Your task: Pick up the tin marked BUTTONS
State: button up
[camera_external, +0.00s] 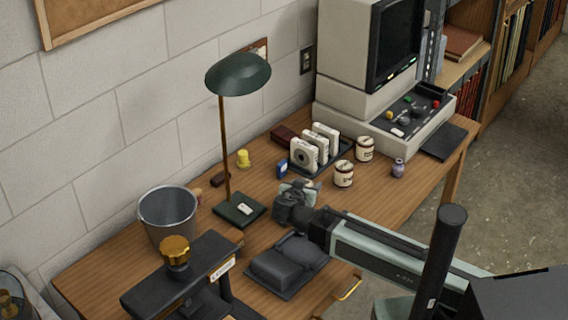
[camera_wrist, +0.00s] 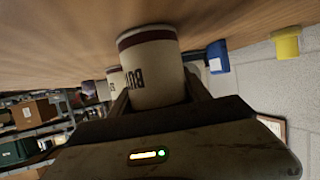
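A cream tin (camera_wrist: 152,75) with a dark red band and large dark letters, of which the first look like BU, fills the middle of the wrist view. The wrist picture is turned over, with the desk at the top. My gripper (camera_wrist: 158,98) has one finger on each side of this tin; I cannot tell whether they press on it. In the external view my gripper (camera_external: 293,205) is low over the desk and mostly hides what is at its fingers. Two similar cream tins, a nearer one (camera_external: 343,175) and a farther one (camera_external: 364,149), stand to the right; their labels are too small to read.
A green lamp (camera_external: 239,209), a metal bin (camera_external: 168,216) and a dark telephone-like object (camera_external: 288,265) stand nearby.

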grip_shut()
notch_tip(320, 180, up, 10)
jog(key=p, duration=1)
jog(key=shift+r, duration=0.15)
